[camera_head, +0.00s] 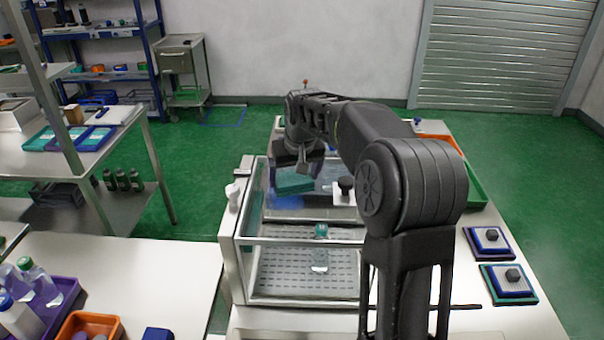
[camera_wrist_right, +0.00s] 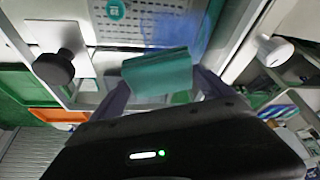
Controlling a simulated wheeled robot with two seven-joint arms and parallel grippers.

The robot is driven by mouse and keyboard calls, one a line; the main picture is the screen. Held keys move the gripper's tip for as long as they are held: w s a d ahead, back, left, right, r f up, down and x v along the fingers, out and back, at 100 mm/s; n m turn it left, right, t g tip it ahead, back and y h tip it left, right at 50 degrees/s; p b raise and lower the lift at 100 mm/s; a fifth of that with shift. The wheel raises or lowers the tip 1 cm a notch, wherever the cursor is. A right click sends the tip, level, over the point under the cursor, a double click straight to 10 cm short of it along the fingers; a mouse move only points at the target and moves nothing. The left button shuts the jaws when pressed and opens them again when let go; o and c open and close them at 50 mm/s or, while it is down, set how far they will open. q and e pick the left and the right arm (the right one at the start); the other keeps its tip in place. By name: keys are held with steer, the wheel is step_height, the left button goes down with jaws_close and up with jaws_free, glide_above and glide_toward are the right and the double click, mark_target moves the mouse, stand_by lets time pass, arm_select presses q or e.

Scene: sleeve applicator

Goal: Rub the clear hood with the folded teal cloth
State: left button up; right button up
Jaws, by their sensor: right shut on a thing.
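The folded teal cloth (camera_head: 294,180) is held in my right gripper (camera_head: 298,166), over the far part of the clear hood (camera_head: 300,270). The cloth also shows in the right wrist view (camera_wrist_right: 158,72), between the two fingers of my right gripper (camera_wrist_right: 160,88), which is shut on it. A blue smear shows by the cloth in the head view (camera_head: 286,202) and in the right wrist view (camera_wrist_right: 188,30). I cannot tell whether the cloth touches the hood. A bottle with a teal cap (camera_head: 320,250) stands inside the hood. My left gripper is not in view.
A black knob (camera_head: 346,184) stands on the hood's far right, and a white knob (camera_head: 232,196) is at its left. Two pads with black knobs (camera_head: 490,240) (camera_head: 510,282) lie on the right. A purple tray (camera_head: 58,310) and orange bin (camera_head: 90,325) stand at the lower left.

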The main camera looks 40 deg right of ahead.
mark_target(278, 178)
steer(key=shift+w+a, duration=0.1)
steer(key=shift+a, duration=0.05)
steer(key=shift+w+a+f+p, duration=0.15)
steer(key=shift+w+a+p, duration=0.15)
steer(key=shift+w+a, duration=0.9)
steer(key=shift+s+a, duration=0.15)
steer(key=shift+w+a, duration=0.85)
steer(key=shift+a, duration=0.1)
steer(key=shift+w+a, duration=0.2)
steer(key=shift+a, duration=0.15)
